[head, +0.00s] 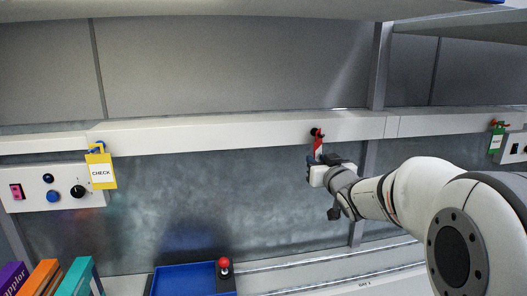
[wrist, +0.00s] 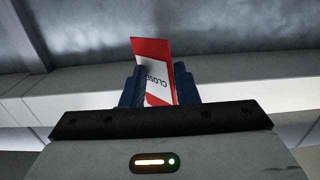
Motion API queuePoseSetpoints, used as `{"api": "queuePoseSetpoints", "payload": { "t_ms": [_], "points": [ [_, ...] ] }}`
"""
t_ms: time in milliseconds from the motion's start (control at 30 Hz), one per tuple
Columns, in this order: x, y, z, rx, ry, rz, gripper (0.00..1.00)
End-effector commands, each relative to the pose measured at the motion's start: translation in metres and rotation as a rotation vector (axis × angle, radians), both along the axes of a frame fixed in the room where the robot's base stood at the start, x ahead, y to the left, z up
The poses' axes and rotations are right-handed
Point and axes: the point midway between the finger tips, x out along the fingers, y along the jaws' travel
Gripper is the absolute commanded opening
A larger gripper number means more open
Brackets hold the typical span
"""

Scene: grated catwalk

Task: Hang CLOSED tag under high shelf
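The red CLOSED tag (head: 318,150) stands at the shelf's front edge in the head view, seen narrow. A red hook with a dark round part (head: 317,132) is on the shelf's front at the tag's top. The long white shelf (head: 220,131) runs across the wall. Whether the tag's hole is around the hook cannot be told.
A yellow CHECK tag (head: 101,172) hangs from a blue hook at left, and a green tag (head: 496,138) at far right. A control box (head: 35,192) is at left. Below are a blue tray (head: 185,281), a red-topped button (head: 224,265) and several books (head: 78,278). A post (head: 378,75) stands behind the shelf.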

Motion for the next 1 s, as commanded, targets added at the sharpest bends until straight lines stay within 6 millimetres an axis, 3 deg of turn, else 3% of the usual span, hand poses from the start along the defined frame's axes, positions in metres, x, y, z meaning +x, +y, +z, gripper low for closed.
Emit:
{"api": "queuePoseSetpoints", "payload": {
  "t_ms": [200,400,1000],
  "points": [
    [0.0001,-0.0004,0.0001,0.0,0.0,-0.001,0.07],
    [0.0002,-0.0006,0.0005,0.0,-0.001,-0.001,0.03],
    [0.0007,-0.0008,0.01,0.002,-0.006,-0.002,0.02]
  ]
}}
